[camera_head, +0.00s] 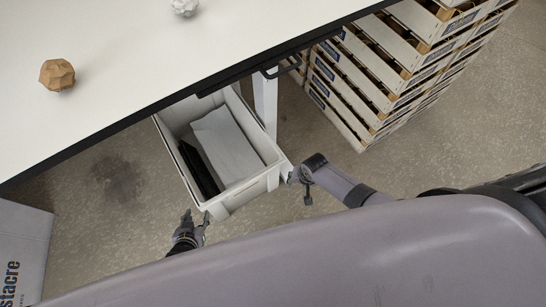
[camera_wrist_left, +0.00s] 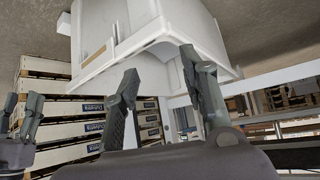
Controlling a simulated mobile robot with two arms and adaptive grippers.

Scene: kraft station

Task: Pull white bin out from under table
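A pale flat piece (camera_head: 228,145) and a dark item (camera_head: 198,168) lie inside. My left gripper (camera_head: 197,217) is at the bin's front left corner with its fingers apart. In the left wrist view the bin (camera_wrist_left: 195,22) fills the top, its rim beyond and between the spread fingers (camera_wrist_left: 157,68); I cannot tell whether they touch it. My right gripper (camera_head: 299,187) is beside the front right corner, fingers apart.
A stack of slatted wooden crates (camera_head: 375,75) stands right of the bin. A white table leg (camera_head: 265,103) is close to the bin's right side. A grey box (camera_head: 22,250) is at lower left. A brown faceted ball (camera_head: 57,74) and white crumpled object (camera_head: 185,7) lie on the table.

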